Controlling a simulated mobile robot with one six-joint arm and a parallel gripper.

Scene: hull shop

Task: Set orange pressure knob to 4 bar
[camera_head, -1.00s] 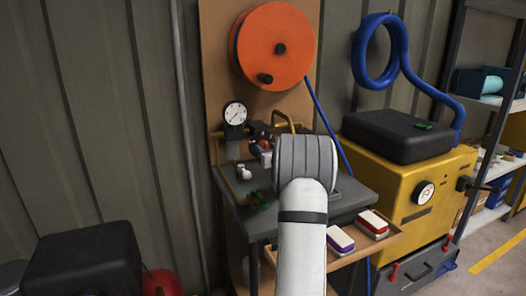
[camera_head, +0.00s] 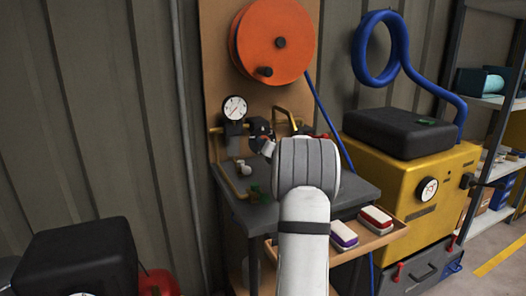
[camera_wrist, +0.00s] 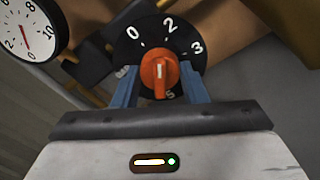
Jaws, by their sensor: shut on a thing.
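The orange pressure knob (camera_wrist: 160,76) shows in the wrist view on a black round dial (camera_wrist: 133,52) with white numerals. A 0, a 2 and a 3 read clearly; lower numerals are partly covered. The knob's white mark points nearly straight up, nearest the 2. My gripper (camera_wrist: 161,83) has its two blue fingers on either side of the knob and is shut on it. A white gauge (camera_wrist: 22,30) with a red needle is at upper left; it also shows in the head view (camera_head: 235,107). My own wrist covers the knob in the head view.
The dark bench (camera_head: 245,212) carries brass pipework and small fittings. An orange hose reel (camera_head: 262,42) hangs above. A yellow machine (camera_head: 405,195) stands close on the right.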

